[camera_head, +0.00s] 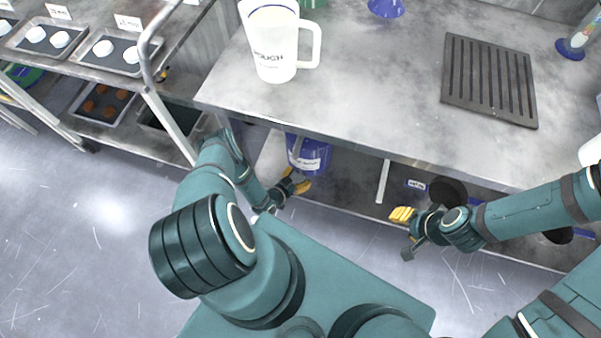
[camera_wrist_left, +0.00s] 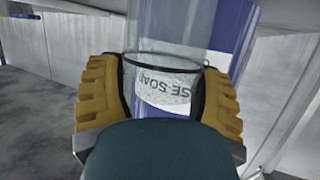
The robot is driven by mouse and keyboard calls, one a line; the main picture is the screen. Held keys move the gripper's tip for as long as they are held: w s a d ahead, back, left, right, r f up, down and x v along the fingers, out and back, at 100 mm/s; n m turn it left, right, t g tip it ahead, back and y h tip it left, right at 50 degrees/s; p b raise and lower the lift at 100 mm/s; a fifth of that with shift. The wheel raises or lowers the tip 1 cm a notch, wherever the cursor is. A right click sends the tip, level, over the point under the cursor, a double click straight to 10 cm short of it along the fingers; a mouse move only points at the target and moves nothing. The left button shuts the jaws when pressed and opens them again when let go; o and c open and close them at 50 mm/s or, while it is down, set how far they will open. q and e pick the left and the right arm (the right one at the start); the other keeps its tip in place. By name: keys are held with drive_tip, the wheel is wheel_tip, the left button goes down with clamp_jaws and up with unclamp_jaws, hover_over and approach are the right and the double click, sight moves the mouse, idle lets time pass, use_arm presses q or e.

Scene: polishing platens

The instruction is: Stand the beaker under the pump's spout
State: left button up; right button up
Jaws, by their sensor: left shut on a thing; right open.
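My left gripper (camera_head: 297,183) reaches below the front edge of the steel counter, just under a blue container (camera_head: 308,155) with a white label. In the left wrist view the yellow fingers of my left gripper (camera_wrist_left: 160,100) are shut on a clear vessel with a thin dark rim (camera_wrist_left: 165,60), which looks like the beaker. A pale label reading "SE SOA" upside down shows between the fingers; I cannot tell whether it is on the vessel or seen through it. My right gripper (camera_head: 402,214) is open and empty before the lower shelf. I cannot make out the pump's spout.
A white jug (camera_head: 275,50) marked "ROUGH" and a dark slotted mat (camera_head: 489,78) are on the steel counter (camera_head: 375,85). A blue-based bottle (camera_head: 571,48) stands at the right. A rack with trays (camera_head: 107,52) is at the left. The counter overhangs the shelf.

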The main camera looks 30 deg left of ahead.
use_arm(q)
drive_tip(key=shift+s+r, duration=0.15)
drive_tip(key=o, duration=1.3)
drive_tip(key=shift+c, duration=0.2)
use_arm(e)
drive_tip(key=shift+s+d+r, duration=0.1)
drive_tip(key=shift+s, duration=0.15)
use_arm(q)
drive_tip(key=p+v, duration=0.3)
drive_tip(key=v, duration=0.9)
use_arm(e)
drive_tip(key=r, duration=0.2)
drive_tip(key=shift+s+r, duration=0.25)
drive_tip(key=shift+r, duration=0.15)
use_arm(q)
drive_tip(key=shift+s, duration=0.1)
use_arm(e)
drive_tip(key=shift+s, duration=0.1)
